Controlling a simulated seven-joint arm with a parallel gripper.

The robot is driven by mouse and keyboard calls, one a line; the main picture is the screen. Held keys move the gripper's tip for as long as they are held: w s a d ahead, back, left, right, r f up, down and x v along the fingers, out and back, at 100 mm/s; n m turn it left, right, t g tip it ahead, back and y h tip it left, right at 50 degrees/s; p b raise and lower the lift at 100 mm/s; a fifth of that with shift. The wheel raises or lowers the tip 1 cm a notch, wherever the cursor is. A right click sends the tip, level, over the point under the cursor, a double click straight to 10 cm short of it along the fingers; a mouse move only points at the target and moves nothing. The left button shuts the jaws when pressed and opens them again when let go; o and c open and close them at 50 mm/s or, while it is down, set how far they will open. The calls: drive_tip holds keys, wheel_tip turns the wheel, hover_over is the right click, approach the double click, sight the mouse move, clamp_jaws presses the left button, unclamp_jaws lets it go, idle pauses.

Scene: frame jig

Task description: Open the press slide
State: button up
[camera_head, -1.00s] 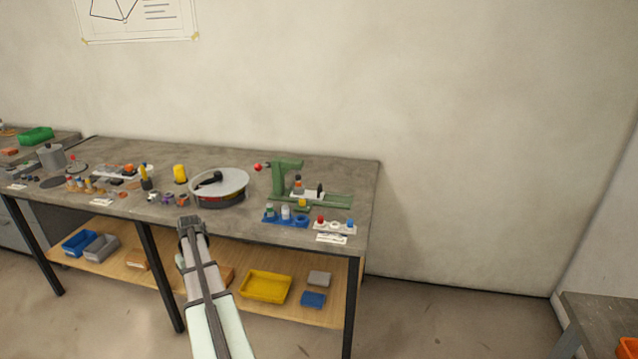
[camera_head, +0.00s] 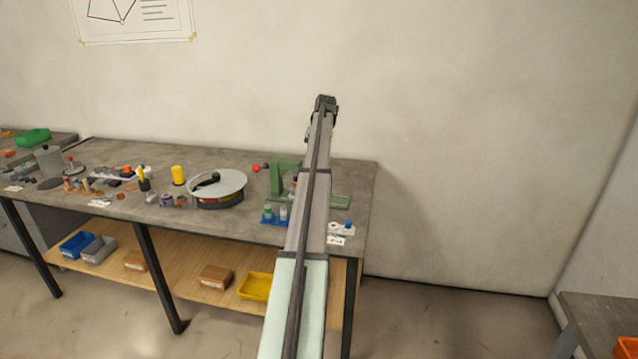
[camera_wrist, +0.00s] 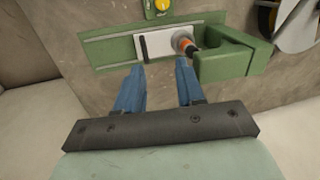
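The green press (camera_head: 281,181) stands at the right end of the workbench, and my arm hides its middle in the head view. The wrist view shows the press frame (camera_wrist: 232,57) and its green rail bed (camera_wrist: 107,50). The white slide plate (camera_wrist: 158,46) lies on the bed, with an upright black handle (camera_wrist: 144,47) at its left end. A grey part with an orange band (camera_wrist: 184,41) stands at the plate's right end, beside the press frame. My gripper (camera_wrist: 158,70) is open and empty; its blue fingers are apart, short of the plate in the picture.
A blue tray (camera_head: 270,219) with small parts and a white holder (camera_head: 343,228) sit at the bench's front edge. A round turntable (camera_head: 217,187) is left of the press. A yellow knob (camera_wrist: 162,5) shows beyond the bed. The wall is behind.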

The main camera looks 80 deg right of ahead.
drive_tip(key=s+d+r+m, duration=0.1)
drive_tip(key=s+d, duration=0.2)
drive_tip(key=s, duration=0.1)
drive_tip(key=w+f, duration=0.1)
drive_tip(key=f, duration=0.3)
drive_tip(key=w+f, duration=0.1)
drive_tip(key=f, duration=0.3)
drive_tip(key=w+f, duration=0.1)
drive_tip(key=f, duration=0.4)
drive_tip(key=shift+c, duration=0.4)
clamp_jaws()
